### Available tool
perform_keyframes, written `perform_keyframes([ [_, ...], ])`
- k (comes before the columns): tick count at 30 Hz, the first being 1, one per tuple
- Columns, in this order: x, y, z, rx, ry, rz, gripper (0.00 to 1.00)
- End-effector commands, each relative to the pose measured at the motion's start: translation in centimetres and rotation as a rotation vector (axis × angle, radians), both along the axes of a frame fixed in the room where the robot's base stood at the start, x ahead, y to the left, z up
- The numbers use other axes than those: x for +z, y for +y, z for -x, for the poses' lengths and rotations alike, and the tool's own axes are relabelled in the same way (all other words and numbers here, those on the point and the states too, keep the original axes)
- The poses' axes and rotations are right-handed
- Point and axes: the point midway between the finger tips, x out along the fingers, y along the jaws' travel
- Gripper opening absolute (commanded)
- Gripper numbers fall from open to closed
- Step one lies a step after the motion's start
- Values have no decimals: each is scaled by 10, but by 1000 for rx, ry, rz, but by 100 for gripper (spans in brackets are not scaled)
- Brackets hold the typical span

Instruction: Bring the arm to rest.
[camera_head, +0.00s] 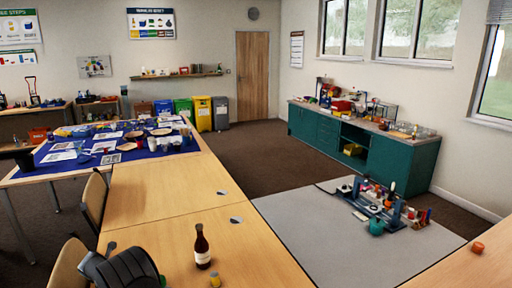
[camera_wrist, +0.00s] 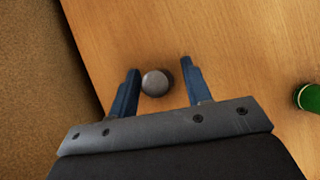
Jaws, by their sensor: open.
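My gripper (camera_wrist: 160,64) is open in the wrist view, its two blue fingers apart over the wooden table. A grey round object (camera_wrist: 155,83) lies between the fingers, closer to the left one. I cannot tell whether it touches that finger. In the head view, a dark part of my arm shows at the bottom left, over the near table; the fingertips cannot be made out there.
A green object (camera_wrist: 308,97) sits at the wrist view's right edge. A brown bottle (camera_head: 202,247) stands upright on the near table (camera_head: 165,230), with a small yellow item (camera_head: 214,280) before it. A grey mat (camera_head: 310,232) holds several tools. Chairs stand left.

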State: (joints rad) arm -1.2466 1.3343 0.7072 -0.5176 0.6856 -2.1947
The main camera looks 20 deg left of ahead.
Motion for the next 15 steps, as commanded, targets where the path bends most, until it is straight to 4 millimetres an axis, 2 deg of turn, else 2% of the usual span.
perform_keyframes([
  [15,9,-1,3,1,0,0,45],
])
